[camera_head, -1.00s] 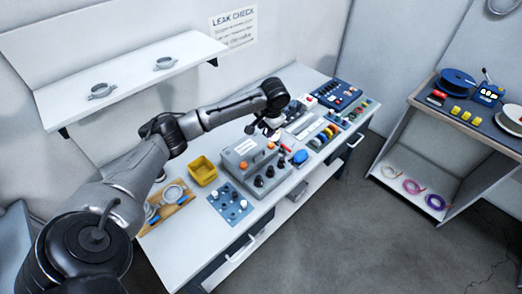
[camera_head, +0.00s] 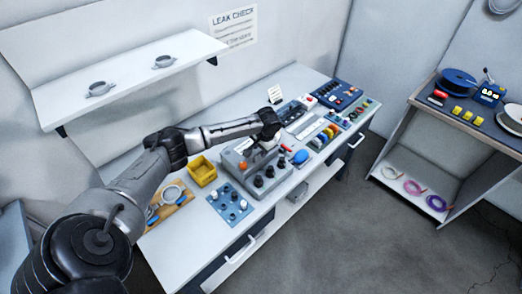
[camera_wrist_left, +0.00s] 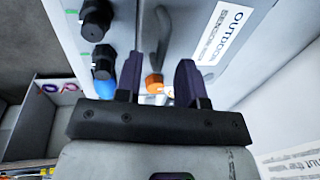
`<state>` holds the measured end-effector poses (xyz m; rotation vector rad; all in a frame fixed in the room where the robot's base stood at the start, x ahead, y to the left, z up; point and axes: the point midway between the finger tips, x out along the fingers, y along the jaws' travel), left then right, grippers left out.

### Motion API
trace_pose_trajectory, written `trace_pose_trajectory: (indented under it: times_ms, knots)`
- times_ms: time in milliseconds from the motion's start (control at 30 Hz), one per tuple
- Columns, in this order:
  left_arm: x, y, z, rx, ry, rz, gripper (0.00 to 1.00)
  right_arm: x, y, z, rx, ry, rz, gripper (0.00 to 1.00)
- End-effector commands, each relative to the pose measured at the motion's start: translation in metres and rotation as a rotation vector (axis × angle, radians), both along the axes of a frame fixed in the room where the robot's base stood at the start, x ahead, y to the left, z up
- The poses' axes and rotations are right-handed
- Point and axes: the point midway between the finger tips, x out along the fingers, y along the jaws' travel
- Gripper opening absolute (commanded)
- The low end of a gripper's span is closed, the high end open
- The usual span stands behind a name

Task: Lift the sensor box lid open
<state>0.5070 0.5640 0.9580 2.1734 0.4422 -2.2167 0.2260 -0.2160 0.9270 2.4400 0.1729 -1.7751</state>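The grey sensor box (camera_head: 267,188) stands on the bench, with black knobs on its front part. Its lid (camera_head: 231,161) looks closed. My left gripper (camera_head: 270,144) is over the far right part of the lid, partly hidden by its own arm. In the left wrist view, the lid (camera_wrist_left: 196,20) bears an "OUTDOOR" label and a grey handle (camera_wrist_left: 161,38). The two dark fingers of my left gripper (camera_wrist_left: 159,66) are apart, with the handle and an orange knob (camera_wrist_left: 154,83) seen between them. I cannot tell whether they touch the handle. My right gripper is not in view.
A yellow bin (camera_head: 202,171) and a blue plate with knobs (camera_head: 229,204) sit left of the box. A blue round knob (camera_head: 299,157) and colored parts (camera_head: 324,137) lie to its right. A shelf (camera_head: 130,78) hangs behind.

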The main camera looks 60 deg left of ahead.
Motion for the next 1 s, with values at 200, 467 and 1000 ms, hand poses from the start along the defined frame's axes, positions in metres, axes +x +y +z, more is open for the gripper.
trace_pose_trajectory:
  times_ms: [200, 467, 1000]
  knots:
    - [-0.0006, 0.0015, -0.0095, 0.0, 0.001, 0.0, 0.36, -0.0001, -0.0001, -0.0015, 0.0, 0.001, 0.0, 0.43]
    - [-0.0007, 0.0017, -0.0101, 0.0, 0.001, 0.0, 0.36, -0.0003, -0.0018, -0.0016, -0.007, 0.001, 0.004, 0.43]
    - [-0.0007, 0.0019, -0.0098, 0.001, 0.0, 0.0, 0.0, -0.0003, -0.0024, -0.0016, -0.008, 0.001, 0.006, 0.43]
